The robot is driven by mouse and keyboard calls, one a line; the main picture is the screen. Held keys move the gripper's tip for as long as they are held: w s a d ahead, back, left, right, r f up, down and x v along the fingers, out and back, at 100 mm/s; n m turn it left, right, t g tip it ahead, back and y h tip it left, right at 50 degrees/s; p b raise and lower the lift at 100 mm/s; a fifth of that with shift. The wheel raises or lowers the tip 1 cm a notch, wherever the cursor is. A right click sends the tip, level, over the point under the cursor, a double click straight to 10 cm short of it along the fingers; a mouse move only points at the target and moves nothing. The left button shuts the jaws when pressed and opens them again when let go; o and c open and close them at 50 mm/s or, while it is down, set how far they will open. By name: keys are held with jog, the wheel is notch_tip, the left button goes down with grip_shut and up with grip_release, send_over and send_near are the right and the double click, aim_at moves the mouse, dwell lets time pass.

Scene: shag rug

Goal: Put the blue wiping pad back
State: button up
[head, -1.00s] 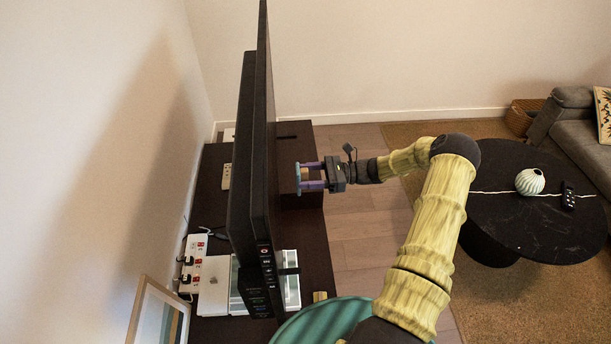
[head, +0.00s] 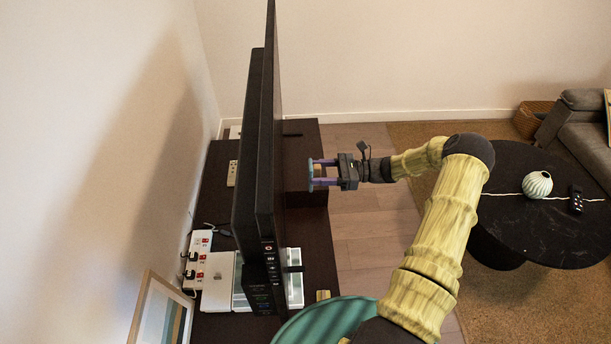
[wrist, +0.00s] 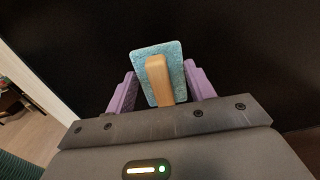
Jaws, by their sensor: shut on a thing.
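The blue wiping pad (wrist: 176,52) has a light blue fuzzy face and a wooden block handle (wrist: 158,78). My gripper (wrist: 160,90), with purple fingers, is shut on it in the wrist view, one finger on each side of the handle. In the head view my gripper (head: 322,173) holds the pad (head: 311,175) in the air at the right of the large dark TV screen (head: 270,130). The pad's face points toward the screen. A small gap seems to show between them in the head view, but I cannot tell for sure.
The dark TV stand (head: 312,240) runs below the screen, with a power strip (head: 197,258) and a white box (head: 218,282) behind it. A picture frame (head: 160,312) leans at the lower left. A round black table (head: 545,225) stands at right. Floor between is clear.

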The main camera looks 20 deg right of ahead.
aim_at(313, 165)
jog(key=a+r+m+t, duration=0.1)
jog(key=w+a+r+m+t+h, duration=0.1)
jog(key=t, duration=0.1)
jog(key=a+r+m+t, duration=0.1)
jog(key=shift+w+a+t+h, duration=0.15)
jog(key=shift+a+t+h, duration=0.1)
jog(key=shift+t+h, duration=0.15)
jog(key=s+a+f+m+t+h, duration=0.1)
jog(key=f+m+t+h, duration=0.3)
jog(key=h, duration=0.4)
jog(key=s+a+f+m+t+h, duration=0.1)
jog(key=s+f+m+t+h, duration=0.2)
jog(key=f+m+t+h, duration=0.2)
notch_tip(313, 165, down, 3)
jog(key=m+h, duration=0.2)
jog(key=m, duration=0.1)
jog(key=shift+s+a+r+h, duration=0.2)
jog(key=shift+s+a+h, duration=0.1)
jog(key=shift+a+h, duration=0.1)
